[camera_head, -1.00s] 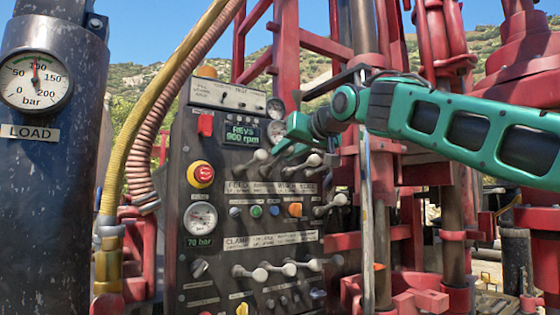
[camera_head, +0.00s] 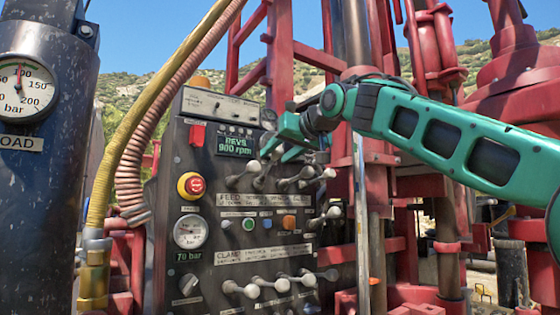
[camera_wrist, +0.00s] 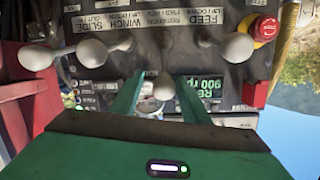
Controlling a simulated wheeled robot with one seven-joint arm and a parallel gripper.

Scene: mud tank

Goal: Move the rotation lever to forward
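The rotation lever shows in the wrist view as a pale knob (camera_wrist: 163,87) below the upside-down ROTATION label (camera_wrist: 165,20). It stands between the two green fingers of my gripper (camera_wrist: 158,100), with a gap on each side. My gripper is open around it and does not visibly pinch it. In the head view my gripper (camera_head: 284,143) is at the upper lever row of the dark control panel (camera_head: 215,225), just right of the REVS 900 rpm display (camera_head: 235,145). The rotation knob is largely hidden by the fingers there.
The feed lever (camera_wrist: 238,47) is on one side, the winch lever (camera_wrist: 92,52) and slide lever (camera_wrist: 37,56) on the other. A red emergency button (camera_head: 190,185) is on the panel's left. Red rig frame parts (camera_head: 340,160) stand close right. A lower lever row (camera_head: 254,290) is below.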

